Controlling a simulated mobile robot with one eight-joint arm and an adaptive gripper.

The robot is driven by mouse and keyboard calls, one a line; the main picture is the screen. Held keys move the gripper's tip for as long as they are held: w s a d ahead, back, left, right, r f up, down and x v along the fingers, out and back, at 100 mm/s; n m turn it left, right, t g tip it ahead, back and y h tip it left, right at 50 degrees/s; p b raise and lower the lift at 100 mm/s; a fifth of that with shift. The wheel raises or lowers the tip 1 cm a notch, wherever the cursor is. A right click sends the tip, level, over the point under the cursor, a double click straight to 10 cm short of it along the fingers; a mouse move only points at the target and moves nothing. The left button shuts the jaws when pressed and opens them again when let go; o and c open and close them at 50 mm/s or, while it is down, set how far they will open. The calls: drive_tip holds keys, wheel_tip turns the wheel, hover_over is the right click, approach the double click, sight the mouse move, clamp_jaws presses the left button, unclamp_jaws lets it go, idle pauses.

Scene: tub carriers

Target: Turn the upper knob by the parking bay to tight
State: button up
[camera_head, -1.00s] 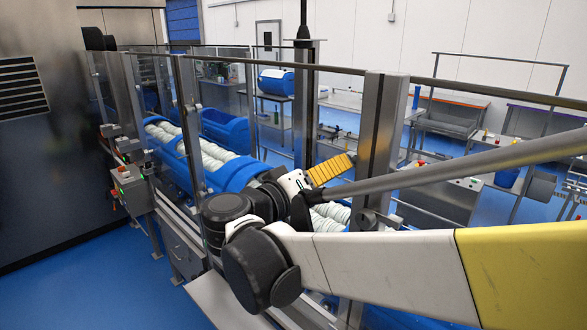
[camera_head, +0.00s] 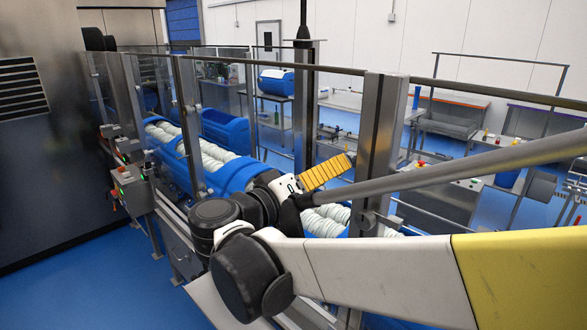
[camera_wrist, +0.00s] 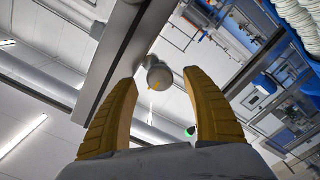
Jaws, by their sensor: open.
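A round grey-white knob (camera_wrist: 160,76) with an orange mark on its face shows in the wrist view, beside a long metal post (camera_wrist: 118,58). My gripper (camera_wrist: 161,80) is open. Its two yellow ribbed fingers stand on either side of the knob in the picture, with a gap to it on both sides; I cannot tell how far the knob lies beyond the tips. In the head view my gripper (camera_head: 350,160) points right toward the metal post (camera_head: 376,145) of the glass fence. The knob cannot be made out there.
A blue tub (camera_head: 235,176) with white rolls lies behind the glass fence. The fence's top rail (camera_head: 480,92) runs past the arm. A control box (camera_head: 128,182) with coloured buttons is at left. Blue floor (camera_head: 85,270) is clear at lower left.

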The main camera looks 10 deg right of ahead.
drive_tip(key=v, duration=1)
drive_tip(key=s+d+f+n+g+y+b, duration=0.1)
drive_tip(key=s+d+f+g+y+b, duration=0.15)
drive_tip(key=d+f+b, duration=0.6)
drive_tip(key=s+d+f+n+g+y+b, duration=0.2)
drive_tip(key=d+f+y, duration=0.2)
drive_tip(key=f, duration=1)
drive_tip(key=s+a+f+y+b, duration=0.1)
drive_tip(key=s+f+y+b, duration=0.2)
drive_tip(key=f, duration=0.5)
drive_tip(key=s+a+f+m+t+y+b, duration=0.1)
drive_tip(key=s+f+y+b, duration=0.3)
drive_tip(key=f, duration=0.5)
drive_tip(key=shift+s+y+b, duration=0.3)
drive_tip(key=shift+y+b, duration=0.25)
drive_tip(key=shift+b, duration=0.45)
drive_tip(key=shift+f, duration=0.1)
